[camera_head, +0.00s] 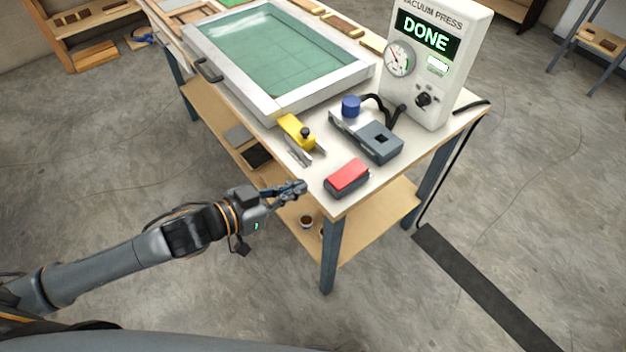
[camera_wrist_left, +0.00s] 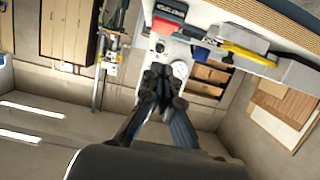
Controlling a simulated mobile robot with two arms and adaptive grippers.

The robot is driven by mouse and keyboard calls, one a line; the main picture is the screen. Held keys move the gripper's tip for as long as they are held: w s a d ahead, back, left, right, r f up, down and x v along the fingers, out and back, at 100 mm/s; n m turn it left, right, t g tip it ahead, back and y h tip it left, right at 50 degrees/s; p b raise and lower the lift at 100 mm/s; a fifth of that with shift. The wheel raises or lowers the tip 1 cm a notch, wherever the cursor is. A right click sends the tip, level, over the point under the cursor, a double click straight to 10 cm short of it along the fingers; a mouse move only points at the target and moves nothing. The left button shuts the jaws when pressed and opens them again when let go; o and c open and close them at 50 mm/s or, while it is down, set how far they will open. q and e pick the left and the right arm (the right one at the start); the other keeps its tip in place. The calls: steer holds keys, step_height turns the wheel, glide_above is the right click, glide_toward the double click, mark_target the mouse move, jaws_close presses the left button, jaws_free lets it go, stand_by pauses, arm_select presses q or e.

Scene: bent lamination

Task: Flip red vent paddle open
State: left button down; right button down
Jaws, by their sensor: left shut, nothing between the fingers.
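The red paddle (camera_head: 347,175) lies on a dark grey base at the near corner of the white tabletop. It also shows as a red patch in the left wrist view (camera_wrist_left: 167,25), near the top. My left gripper (camera_head: 303,187) is shut and empty, just off the table's left edge. It is to the left of the red paddle and apart from it. Its closed fingers also show in the left wrist view (camera_wrist_left: 160,72). My right gripper is in neither view.
The vacuum press (camera_head: 437,62) reads DONE at the back right. A grey device (camera_head: 378,144) with a blue knob (camera_head: 351,105) stands behind the paddle. A yellow tool (camera_head: 296,130) lies near the left edge, beside the framed green sheet (camera_head: 285,52). Bare tabletop surrounds the paddle.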

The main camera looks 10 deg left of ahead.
arm_select(q)
steer(key=shift+s+a+r, duration=0.15)
steer(key=shift+s+a, duration=0.3)
steer(key=shift+s, duration=0.1)
steer(key=w+a+f+n+y, duration=0.25)
steer(key=a+f, duration=0.35)
steer(key=f, duration=0.5)
steer(key=w+a+f+n+y, duration=0.1)
steer(key=w+a+f+y, duration=0.4)
steer(key=f, duration=0.6)
steer(key=s+a+f+n+g, duration=0.1)
steer(key=s+a+f, duration=0.1)
steer(key=s+f, duration=0.25)
steer(key=s+a+f+g, duration=0.1)
steer(key=s+a+f, duration=0.2)
steer(key=f, duration=0.3)
steer(key=s+a+f+n+g+y, duration=0.1)
steer(key=s+f+g+y, duration=0.2)
steer(key=s+f, duration=1.05)
steer(key=s+d+f+g, duration=0.2)
steer(key=s+f, duration=0.2)
steer(key=s, duration=0.7)
steer(key=s+d+f+g, duration=0.2)
steer(key=s+d+f, duration=0.1)
steer(key=s, duration=0.8)
steer(key=shift+f+n+g, duration=0.35)
steer(key=shift+f+g, duration=0.05)
steer(key=shift+f, duration=0.05)
steer(key=shift+h, duration=0.25)
